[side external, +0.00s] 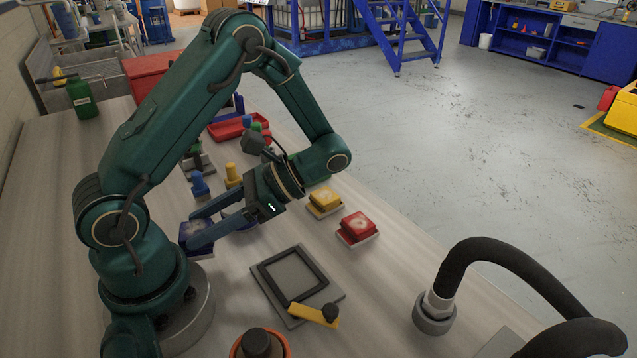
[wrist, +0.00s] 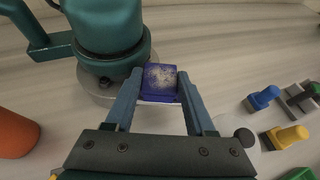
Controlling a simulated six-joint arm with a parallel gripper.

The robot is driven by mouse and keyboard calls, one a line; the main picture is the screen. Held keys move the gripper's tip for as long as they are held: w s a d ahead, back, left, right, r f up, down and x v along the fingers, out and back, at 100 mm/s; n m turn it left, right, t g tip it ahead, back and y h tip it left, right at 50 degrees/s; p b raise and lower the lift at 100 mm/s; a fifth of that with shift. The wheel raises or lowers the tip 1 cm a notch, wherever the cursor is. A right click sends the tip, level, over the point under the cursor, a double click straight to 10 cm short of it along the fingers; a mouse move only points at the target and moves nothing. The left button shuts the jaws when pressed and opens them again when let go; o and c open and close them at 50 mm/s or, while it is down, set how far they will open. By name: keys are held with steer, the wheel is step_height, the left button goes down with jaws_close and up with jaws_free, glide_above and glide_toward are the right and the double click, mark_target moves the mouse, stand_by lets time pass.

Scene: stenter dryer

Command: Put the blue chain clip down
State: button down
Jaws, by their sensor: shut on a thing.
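The blue chain clip (wrist: 159,80) is a dark blue block with a worn, whitish top. In the wrist view it sits between the two fingertips of my gripper (wrist: 160,88), and the jaws are shut on it. In the side external view the clip (side external: 191,232) is low beside my arm's base, partly hidden by the fingers of my gripper (side external: 194,234). A pale edge shows just under the clip in the wrist view. I cannot tell whether the clip touches what is below it.
A yellow block (side external: 326,197) and a red block (side external: 357,224) sit on pale plates. A grey plate with a dark square frame (side external: 318,262) lies in front. Blue (side external: 199,184) and yellow (side external: 233,175) pegs stand behind my gripper. A black hose (side external: 500,255) arches at right.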

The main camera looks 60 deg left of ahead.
steer(key=s+a+r+m+t+y, duration=0.2)
steer(key=a+m+t+y, duration=0.45)
steer(key=a+m, duration=0.4)
steer(key=shift+n+t+y, duration=0.35)
steer(key=shift+n+y, duration=0.1)
steer(key=shift+n, duration=0.1)
steer(key=shift+w+a+f, duration=0.1)
steer(key=shift+a+f, duration=0.25)
steer(key=shift+f, duration=0.95)
steer(key=shift+s+a+f, duration=0.1)
steer(key=shift+a+f, duration=0.2)
steer(key=shift+f, duration=0.95)
steer(key=shift+w+a+f, duration=0.1)
steer(key=shift+a+f, duration=0.25)
steer(key=shift+f, duration=0.95)
steer(key=shift+c, duration=1.2)
jaws_free()
steer(key=shift+f, duration=0.1)
